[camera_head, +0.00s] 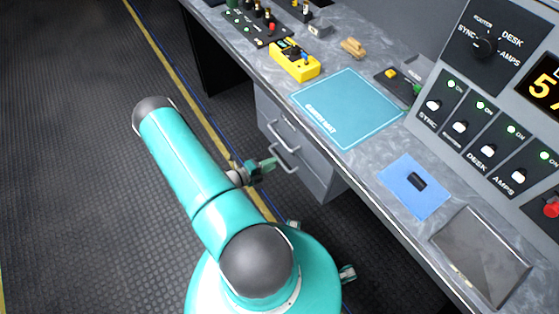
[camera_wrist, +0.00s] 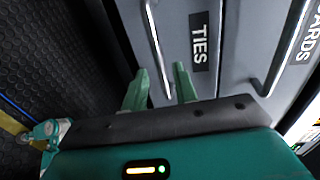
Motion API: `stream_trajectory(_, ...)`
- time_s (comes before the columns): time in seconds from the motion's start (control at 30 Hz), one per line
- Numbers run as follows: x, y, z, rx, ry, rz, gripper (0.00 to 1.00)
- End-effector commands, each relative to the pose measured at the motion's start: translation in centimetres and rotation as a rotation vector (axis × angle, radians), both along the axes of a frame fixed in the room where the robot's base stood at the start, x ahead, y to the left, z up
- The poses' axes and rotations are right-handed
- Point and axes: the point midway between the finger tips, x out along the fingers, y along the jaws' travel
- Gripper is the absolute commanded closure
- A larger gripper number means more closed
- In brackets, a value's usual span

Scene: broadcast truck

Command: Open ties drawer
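The ties drawer is the grey front labelled TIES (camera_wrist: 199,42) in the wrist view, shut as far as I can see. Its silver bar handle (camera_wrist: 152,30) runs down the picture to the left of the label. My gripper (camera_wrist: 161,84) is open, with one green finger on each side of the handle's lower end. I cannot tell whether the fingers touch the bar. In the head view my gripper (camera_head: 268,166) is beside the lower drawer handle (camera_head: 284,160) under the desk.
A second drawer labelled CARDS (camera_wrist: 303,38), with its own handle (camera_wrist: 284,50), adjoins the ties drawer. The desk above holds a green mat (camera_head: 347,108), a yellow meter (camera_head: 294,60) and a blue cloth (camera_head: 408,195). The dark floor (camera_head: 70,130) at left is clear.

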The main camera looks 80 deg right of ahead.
Motion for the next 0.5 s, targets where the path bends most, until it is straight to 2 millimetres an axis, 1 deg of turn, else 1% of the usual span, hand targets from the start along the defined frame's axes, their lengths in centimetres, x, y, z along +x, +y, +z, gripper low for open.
stream_trajectory(0.03, -0.8, -0.7, -0.2, 0.001, 0.001, -0.004, 0.71)
stream_trajectory(0.2, -2.4, -2.6, -0.7, 0.0, 0.0, -0.003, 0.71)
stream_trajectory(0.33, -2.9, -3.3, -0.9, 0.0, 0.0, -0.002, 0.71)
stream_trajectory(0.5, -3.0, -3.5, -1.0, -0.001, -0.001, 0.0, 0.71)
